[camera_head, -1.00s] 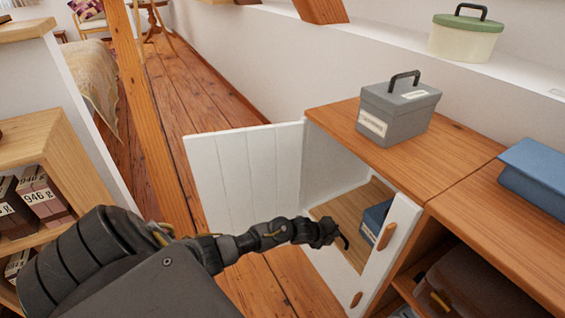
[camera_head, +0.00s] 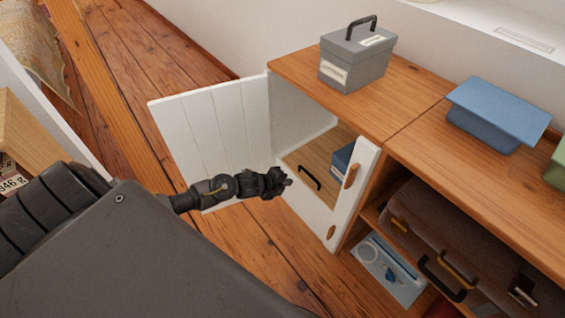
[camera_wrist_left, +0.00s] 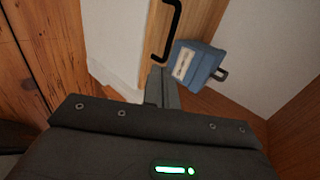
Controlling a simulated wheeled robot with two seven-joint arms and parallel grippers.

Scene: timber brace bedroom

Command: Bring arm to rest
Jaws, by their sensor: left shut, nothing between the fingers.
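My left arm comes in from the lower left in the head view. My left gripper (camera_head: 286,182) is shut and empty, in front of the open white cabinet, beside its opening. In the left wrist view its shut fingers (camera_wrist_left: 161,86) point toward the cabinet's inside and a black handle (camera_wrist_left: 172,30). That black handle also shows in the head view (camera_head: 309,178), just right of the fingertips. I cannot tell whether they touch. My right gripper is not in view.
The white cabinet door (camera_head: 215,135) stands open. A blue box (camera_head: 343,157) is inside; it also shows in the left wrist view (camera_wrist_left: 195,65). A grey box (camera_head: 352,68) and blue box (camera_head: 495,112) stand on top. A brown case (camera_head: 465,235) fills the right shelf.

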